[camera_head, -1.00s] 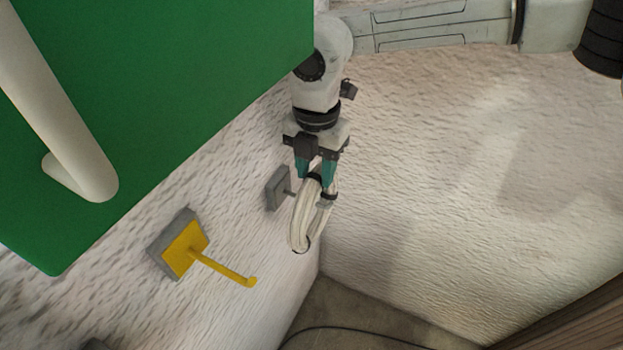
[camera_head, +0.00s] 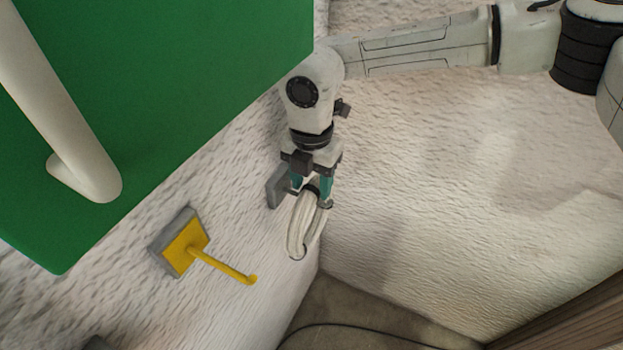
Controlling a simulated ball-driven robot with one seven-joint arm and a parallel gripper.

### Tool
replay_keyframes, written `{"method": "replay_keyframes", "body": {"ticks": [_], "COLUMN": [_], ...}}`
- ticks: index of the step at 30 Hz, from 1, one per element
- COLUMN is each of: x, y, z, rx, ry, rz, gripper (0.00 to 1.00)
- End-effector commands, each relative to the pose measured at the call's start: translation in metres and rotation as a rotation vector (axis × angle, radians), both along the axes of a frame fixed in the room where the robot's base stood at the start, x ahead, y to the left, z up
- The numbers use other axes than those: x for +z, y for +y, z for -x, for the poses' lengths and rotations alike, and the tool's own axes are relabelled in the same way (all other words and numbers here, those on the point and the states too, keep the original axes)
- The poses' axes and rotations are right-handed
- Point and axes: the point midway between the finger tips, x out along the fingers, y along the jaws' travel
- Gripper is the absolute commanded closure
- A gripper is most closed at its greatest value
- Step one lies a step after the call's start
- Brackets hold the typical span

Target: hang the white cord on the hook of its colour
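The white cord (camera_head: 300,228) is a coiled loop bound with a dark tie. It hangs from my gripper (camera_head: 312,187), whose teal fingers are shut on the top of the coil. Right behind the gripper and cord is a grey wall plate (camera_head: 274,190); its hook is hidden now, so I cannot tell its colour or whether the cord touches it. A yellow hook (camera_head: 225,266) on a grey and yellow plate sticks out of the wall at the lower left, apart from the cord.
A green panel (camera_head: 150,90) with a thick pale handle (camera_head: 60,120) fills the upper left. A dark plate edge (camera_head: 97,343) shows at the bottom left. The right wall (camera_head: 450,180) is bare. A black cable (camera_head: 350,327) lies on the floor, and a wooden edge (camera_head: 570,320) is at the lower right.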

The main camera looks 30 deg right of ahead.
Motion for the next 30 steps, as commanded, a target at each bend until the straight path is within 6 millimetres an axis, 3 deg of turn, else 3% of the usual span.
{"method": "replay_keyframes", "body": {"ticks": [4, 15, 30], "x": [0.000, 0.002, 0.091], "y": [0.000, 0.000, 0.004], "z": [0.000, 0.000, 0.003], "rx": [0.000, 0.000, -0.002], "ry": [0.000, 0.000, -0.002], "rz": [0.000, -0.001, 0.000], "gripper": [0.35, 0.35, 0.35]}}
